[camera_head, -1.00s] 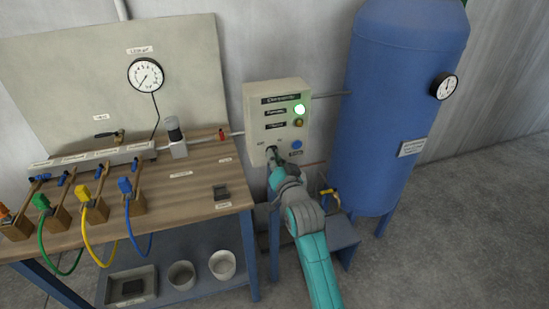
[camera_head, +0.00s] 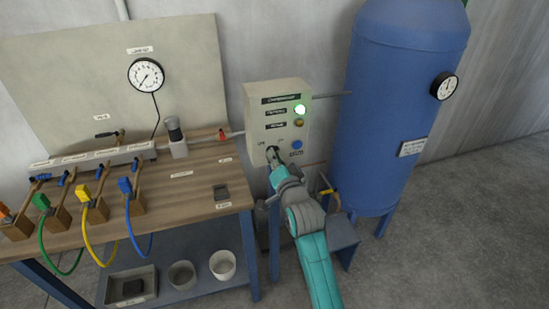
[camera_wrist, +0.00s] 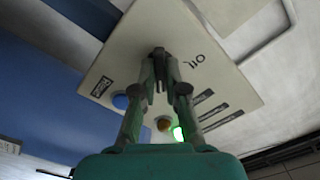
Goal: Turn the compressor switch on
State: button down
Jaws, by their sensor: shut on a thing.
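The compressor control box (camera_head: 262,110) is a pale panel on the wall, beside the blue tank. A green lamp (camera_head: 300,109) on it glows, with a dull amber lamp (camera_head: 299,122) below. A blue button (camera_head: 296,145) sits at the lower right. The dark switch knob (camera_wrist: 158,52) is at the box's lower left, mostly hidden by my fingers in the head view. My gripper (camera_wrist: 160,65) is shut on the knob, its fingers on either side. In the head view my gripper (camera_head: 274,156) reaches the box face from below.
The blue tank (camera_head: 405,100) with a gauge (camera_head: 444,86) stands right of the box. A wooden workbench (camera_head: 180,188) with coloured hoses and a round gauge (camera_head: 146,75) is at left. Floor at right (camera_head: 470,200) is clear.

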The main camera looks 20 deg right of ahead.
jog(key=c, duration=1.2)
grip_release()
jog(key=s, duration=1.2)
